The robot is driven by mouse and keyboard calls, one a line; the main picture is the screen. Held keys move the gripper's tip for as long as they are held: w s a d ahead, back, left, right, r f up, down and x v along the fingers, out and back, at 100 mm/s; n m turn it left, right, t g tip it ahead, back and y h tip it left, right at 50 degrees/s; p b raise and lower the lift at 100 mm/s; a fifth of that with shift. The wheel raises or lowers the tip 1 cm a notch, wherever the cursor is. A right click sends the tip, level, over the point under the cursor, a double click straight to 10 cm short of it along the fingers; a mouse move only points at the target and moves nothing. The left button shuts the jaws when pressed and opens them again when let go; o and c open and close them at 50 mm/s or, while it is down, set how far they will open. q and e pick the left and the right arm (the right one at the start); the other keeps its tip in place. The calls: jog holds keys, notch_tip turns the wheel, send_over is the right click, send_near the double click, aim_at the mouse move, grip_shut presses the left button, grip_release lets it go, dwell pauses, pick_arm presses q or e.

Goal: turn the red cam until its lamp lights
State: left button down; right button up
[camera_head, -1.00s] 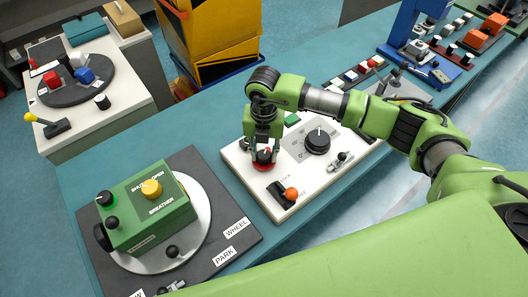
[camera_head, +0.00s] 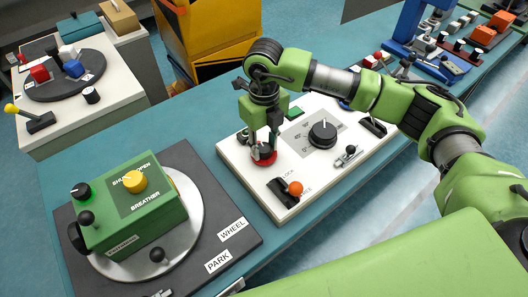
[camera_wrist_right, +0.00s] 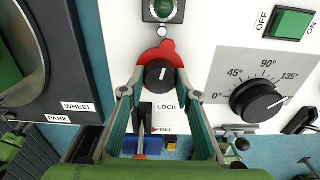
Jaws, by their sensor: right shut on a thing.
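The red cam (camera_wrist_right: 151,55) is a flat red plate with an uneven outline under a round black knob (camera_wrist_right: 160,74) with a white mark. In the head view the cam (camera_head: 266,160) shows as a red rim below my right gripper (camera_head: 264,147). In the right wrist view the fingers of my right gripper (camera_wrist_right: 159,78) are shut on the knob, one on each side. A round green lamp (camera_wrist_right: 161,9) in a metal frame sits just above the cam; I cannot tell whether it is lit. My left gripper is not in view.
On the same white panel (camera_head: 240,172) are a black dial (camera_head: 322,134), a green OFF/ON switch (camera_wrist_right: 291,23) and a LOCK/FREE lever with an orange ball (camera_head: 295,188). A green box (camera_head: 135,205) on a round plate stands to the left.

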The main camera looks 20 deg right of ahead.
aim_at(264, 147)
jog(key=shift+w+n+b, duration=0.1)
jog(key=shift+n+b, duration=1)
jog(key=shift+n, duration=0.2)
jog(key=shift+r, duration=0.1)
jog(key=o, duration=1.1)
notch_tip(264, 147, up, 12)
jog(key=shift+f, duration=0.1)
